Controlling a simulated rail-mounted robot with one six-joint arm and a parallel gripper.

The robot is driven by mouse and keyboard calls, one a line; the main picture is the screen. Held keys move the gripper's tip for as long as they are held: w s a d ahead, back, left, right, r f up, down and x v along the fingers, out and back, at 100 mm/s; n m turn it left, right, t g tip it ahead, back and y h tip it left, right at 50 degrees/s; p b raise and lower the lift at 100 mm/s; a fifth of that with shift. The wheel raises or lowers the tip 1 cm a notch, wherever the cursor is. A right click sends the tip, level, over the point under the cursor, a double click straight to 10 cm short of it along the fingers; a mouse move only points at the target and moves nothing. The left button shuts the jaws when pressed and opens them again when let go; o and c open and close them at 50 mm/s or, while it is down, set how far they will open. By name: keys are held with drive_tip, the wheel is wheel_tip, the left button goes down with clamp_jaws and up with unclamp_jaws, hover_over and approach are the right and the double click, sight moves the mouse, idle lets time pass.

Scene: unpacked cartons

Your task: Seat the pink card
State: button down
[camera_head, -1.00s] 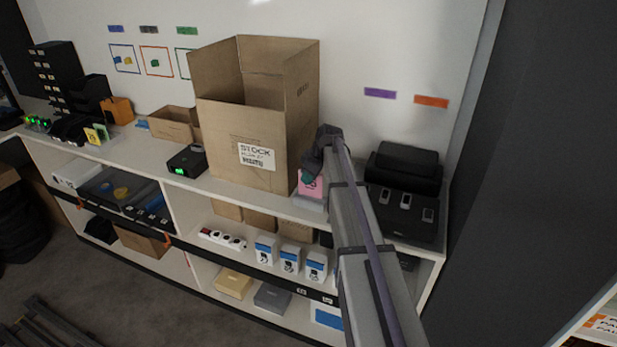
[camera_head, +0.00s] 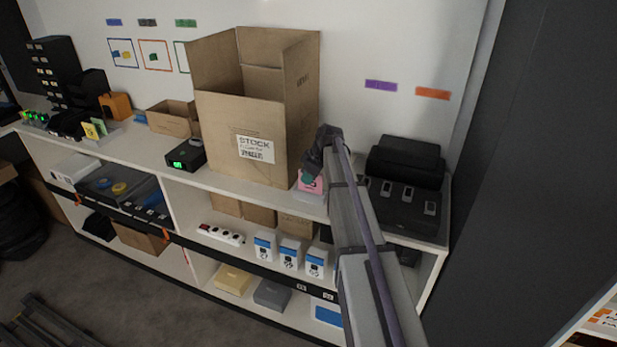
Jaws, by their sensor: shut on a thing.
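The pink card (camera_head: 310,183) is upright at the right side of the big open carton, on the counter. A pale grey holder or base (camera_head: 309,197) shows just under it; I cannot tell whether the card sits in it or only stands before it. My gripper (camera_head: 312,173) is at the card's top edge, shut on it. The dark wrist and the grey arm hide the card's right part and the fingertips.
The tall carton marked STOCK (camera_head: 235,150) stands close on the left. A black device with several switches (camera_head: 405,200) is on the right. A black box with a green display (camera_head: 186,154) and a small open carton (camera_head: 173,119) stand farther left. The counter front (camera_head: 225,183) is bare.

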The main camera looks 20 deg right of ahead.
drive_tip(key=c, duration=1.1)
unclamp_jaws()
drive_tip(key=shift+f, duration=0.1)
drive_tip(key=p+v, duration=1)
drive_tip(key=v, duration=0.1)
drive_tip(key=shift+a, duration=0.1)
